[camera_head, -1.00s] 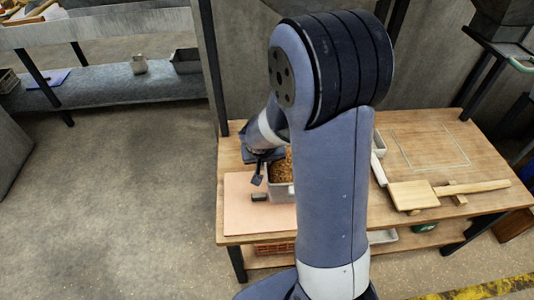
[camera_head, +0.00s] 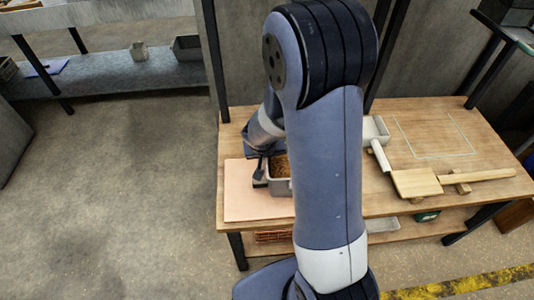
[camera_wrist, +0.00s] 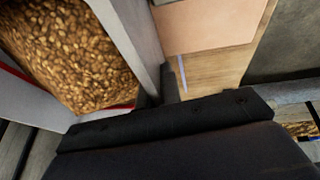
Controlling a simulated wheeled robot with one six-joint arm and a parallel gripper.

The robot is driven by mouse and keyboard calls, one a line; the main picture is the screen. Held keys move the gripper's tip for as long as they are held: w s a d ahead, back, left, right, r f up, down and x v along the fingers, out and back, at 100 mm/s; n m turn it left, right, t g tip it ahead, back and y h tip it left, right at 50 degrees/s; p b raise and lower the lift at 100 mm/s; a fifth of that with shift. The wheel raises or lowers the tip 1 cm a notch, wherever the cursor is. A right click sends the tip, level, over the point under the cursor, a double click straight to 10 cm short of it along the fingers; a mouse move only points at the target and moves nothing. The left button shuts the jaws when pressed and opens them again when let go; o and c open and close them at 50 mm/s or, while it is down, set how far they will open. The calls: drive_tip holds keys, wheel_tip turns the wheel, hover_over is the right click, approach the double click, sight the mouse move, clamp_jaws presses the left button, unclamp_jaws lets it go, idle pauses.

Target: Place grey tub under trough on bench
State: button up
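The grey tub (camera_head: 281,187) holds brown grain and stands on a pink mat on the wooden table; my arm hides its right part. Its grain and pale wall (camera_wrist: 135,30) fill the upper left of the wrist view. My gripper (camera_head: 260,176) is at the tub's left side, very close to or touching the wall. A dark finger shows just outside the wall in the wrist view; the other finger is not clear, so I cannot tell whether it grips. A long grey raised piece (camera_head: 100,13), possibly the trough, runs above a grey bench (camera_head: 95,82) at the far left.
The bench carries a small grey cup (camera_head: 138,51), a dark box (camera_head: 187,48) and a blue sheet (camera_head: 48,67). The floor (camera_head: 110,190) at left is open.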

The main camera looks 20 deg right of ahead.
drive_tip(key=o, duration=0.4)
drive_tip(key=shift+o, duration=0.2)
drive_tip(key=shift+s+r+p, duration=0.1)
drive_tip(key=shift+r+p, duration=0.3)
drive_tip(key=shift+r, duration=0.15)
drive_tip(key=p+v, duration=0.2)
drive_tip(key=v, duration=0.9)
drive_tip(key=shift+s, duration=0.15)
